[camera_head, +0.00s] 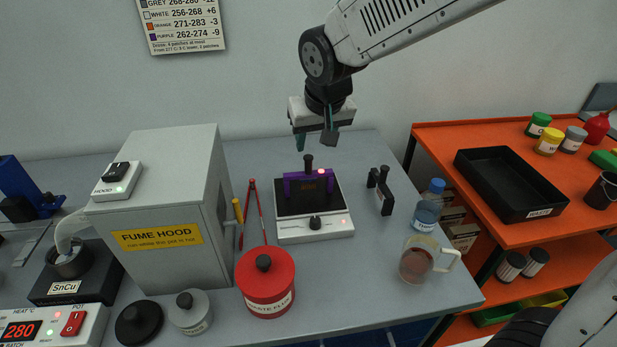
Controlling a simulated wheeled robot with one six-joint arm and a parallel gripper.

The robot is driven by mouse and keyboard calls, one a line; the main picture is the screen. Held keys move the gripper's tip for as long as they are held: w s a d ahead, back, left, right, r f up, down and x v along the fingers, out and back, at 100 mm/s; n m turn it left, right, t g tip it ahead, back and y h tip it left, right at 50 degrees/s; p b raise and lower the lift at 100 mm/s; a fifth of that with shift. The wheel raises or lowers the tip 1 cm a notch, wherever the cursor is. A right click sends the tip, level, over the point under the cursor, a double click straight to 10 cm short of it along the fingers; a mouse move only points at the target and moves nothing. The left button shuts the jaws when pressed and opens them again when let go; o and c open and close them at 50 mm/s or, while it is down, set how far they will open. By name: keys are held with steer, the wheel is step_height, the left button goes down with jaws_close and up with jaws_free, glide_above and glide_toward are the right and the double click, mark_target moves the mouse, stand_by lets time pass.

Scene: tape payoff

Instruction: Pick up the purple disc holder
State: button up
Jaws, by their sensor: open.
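The purple disc holder (296,183) stands on a white device with a dark top plate (292,201) near the middle of the grey bench. It has a black knob on top, and a small red light shows at its right side. My gripper (315,143) is open and empty. It hangs pointing down above the holder, with a small gap between its fingertips and the knob. The finger gap in depth relative to the knob is hard to judge.
A fume hood (165,225) stands left of the device, with red tongs (255,207) between. A red pot (266,280) is in front. A black stand (381,190), a blue-capped bottle (428,207) and a glass jug (416,262) stand to the right. An orange shelf (450,142) holds a black tray (510,180).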

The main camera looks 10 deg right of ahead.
mark_target(309, 158)
steer(key=x, duration=0.8)
steer(key=shift+s+a, duration=0.15)
steer(key=shift+a, duration=0.15)
steer(key=shift+c, duration=0.2)
jaws_close()
